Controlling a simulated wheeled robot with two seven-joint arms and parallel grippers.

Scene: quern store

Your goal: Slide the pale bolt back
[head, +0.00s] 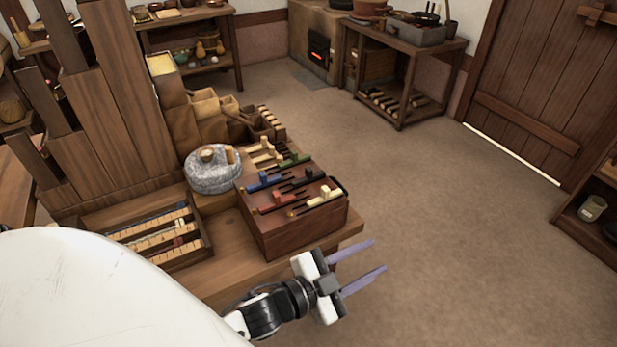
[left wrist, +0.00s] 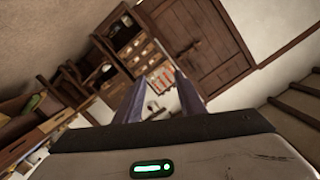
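The pale bolt (head: 325,192) lies on top of a dark red-brown wooden box (head: 290,233), near the box's right front corner. Red, blue, green and black bolts sit in the same top. The box stands on a wooden bench at the centre of the head view. My left gripper (head: 378,256) is in front of the box and to its right, past the bench edge. Its two purple fingers are apart with nothing between them, and it does not touch the box. The fingers also show spread in the left wrist view (left wrist: 165,98). My right gripper is in neither view.
A round grey quern stone (head: 213,175) stands close behind the box on its left. A slatted tray (head: 150,240) lies left of it on the bench (head: 240,272). Tall planks (head: 110,90) rise at the left. The floor (head: 460,220) to the right is clear.

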